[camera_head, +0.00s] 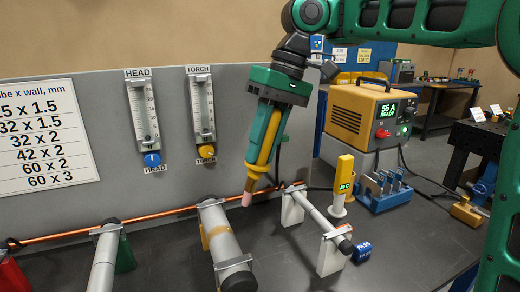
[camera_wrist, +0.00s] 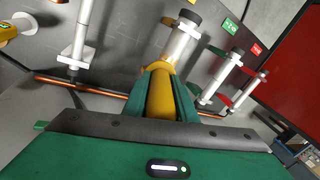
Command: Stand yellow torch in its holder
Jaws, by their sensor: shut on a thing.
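The yellow torch (camera_head: 264,148) is held between the green fingers of my gripper (camera_head: 259,160), shut on its body. It is tilted, with its pale pink tip pointing down and left, above the back of the bench near the copper tube. In the wrist view, the torch's yellow body (camera_wrist: 160,98) shows between the fingers (camera_wrist: 160,82). I cannot tell for certain which fixture is the torch's holder. A blue slotted block (camera_head: 384,197) stands at right, in front of the yellow power unit (camera_head: 355,112) reading "55 A READY".
A copper tube (camera_head: 150,217) runs along the back of the bench. Grey cylinders on stands (camera_head: 222,243) (camera_head: 322,218) are below and right of the torch. A yellow meter (camera_head: 343,178) stands upright at right. A grey panel (camera_head: 110,115) with two flow gauges rises behind.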

